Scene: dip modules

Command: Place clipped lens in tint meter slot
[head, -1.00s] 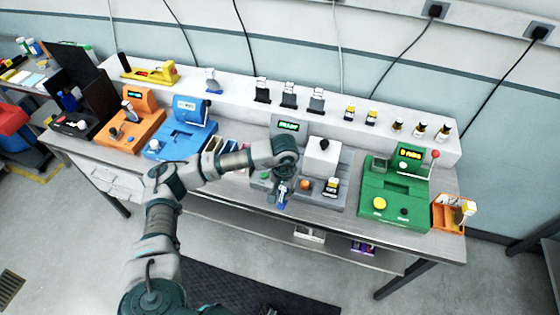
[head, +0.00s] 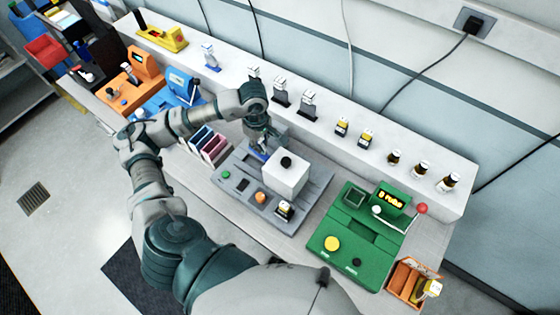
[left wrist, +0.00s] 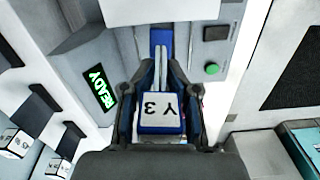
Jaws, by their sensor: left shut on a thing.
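My left gripper (head: 263,143) is over the back left of the grey meter (head: 225,195), beside the white block (head: 287,178) with a black knob. In the left wrist view the gripper (left wrist: 161,85) is shut on a blue clip (left wrist: 161,124) with a white top marked "Y3". A blue part (left wrist: 160,40) shows just beyond the fingertips; I cannot tell whether it touches the meter. A green "READY" display (left wrist: 98,88) and a green button (left wrist: 212,69) are to either side. The lens and the slot under the gripper are hidden. My right gripper is not in view.
A yellow-and-black clip (head: 284,210) stands at the meter's front right. A green machine (head: 355,232) and an orange bin (head: 412,284) are to the right. A blue machine (head: 172,98) is to the left. Several clips stand on the white shelf (head: 325,130) behind.

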